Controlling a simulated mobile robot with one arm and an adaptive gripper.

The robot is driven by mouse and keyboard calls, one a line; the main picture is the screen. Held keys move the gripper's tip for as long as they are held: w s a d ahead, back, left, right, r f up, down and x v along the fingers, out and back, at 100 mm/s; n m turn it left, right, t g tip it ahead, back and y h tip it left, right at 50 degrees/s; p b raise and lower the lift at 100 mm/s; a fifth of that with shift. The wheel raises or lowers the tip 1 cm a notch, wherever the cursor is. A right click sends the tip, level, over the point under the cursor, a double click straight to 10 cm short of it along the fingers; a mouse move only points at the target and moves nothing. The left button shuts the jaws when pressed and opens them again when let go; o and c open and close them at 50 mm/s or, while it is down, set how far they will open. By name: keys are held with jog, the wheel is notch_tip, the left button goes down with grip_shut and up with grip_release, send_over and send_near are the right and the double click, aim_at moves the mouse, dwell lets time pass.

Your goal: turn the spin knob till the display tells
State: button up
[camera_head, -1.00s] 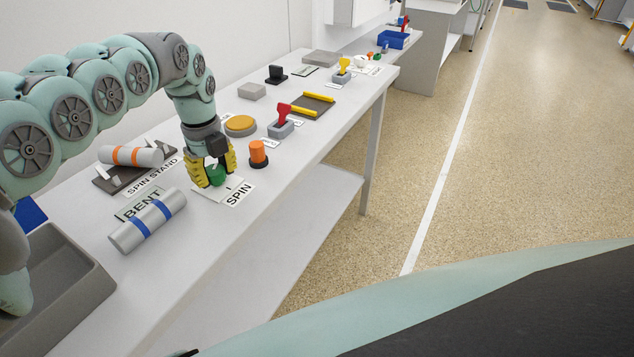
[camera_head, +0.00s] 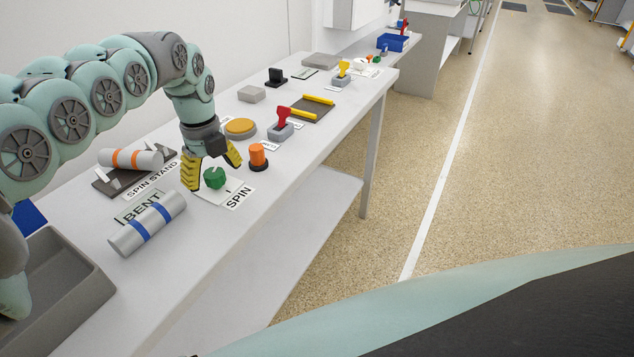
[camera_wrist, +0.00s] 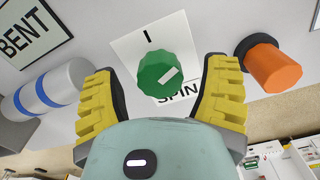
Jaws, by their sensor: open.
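The green spin knob (camera_head: 214,177) sits on its white plate labelled SPIN (camera_head: 239,196) on the bench. In the wrist view the knob (camera_wrist: 166,72) shows a white pointer bar, tilted and not in line with the black mark on the plate (camera_wrist: 134,46). My gripper (camera_head: 212,172) is open, its yellow fingers spread on either side of the knob and apart from it. The wrist view shows the same open fingers (camera_wrist: 163,105). No lit display reading can be made out in these views.
An orange knob (camera_head: 258,155) stands close right of the spin knob. A silver cylinder with blue bands (camera_head: 148,222) lies by the BENT label, and an orange-banded cylinder (camera_head: 131,158) rests on the spin stand (camera_head: 107,184). A grey tray (camera_head: 88,262) is at lower left.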

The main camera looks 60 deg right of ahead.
aim_at(213, 172)
notch_tip(213, 172, up, 12)
jog(key=shift+f, duration=0.25)
dwell(0.3)
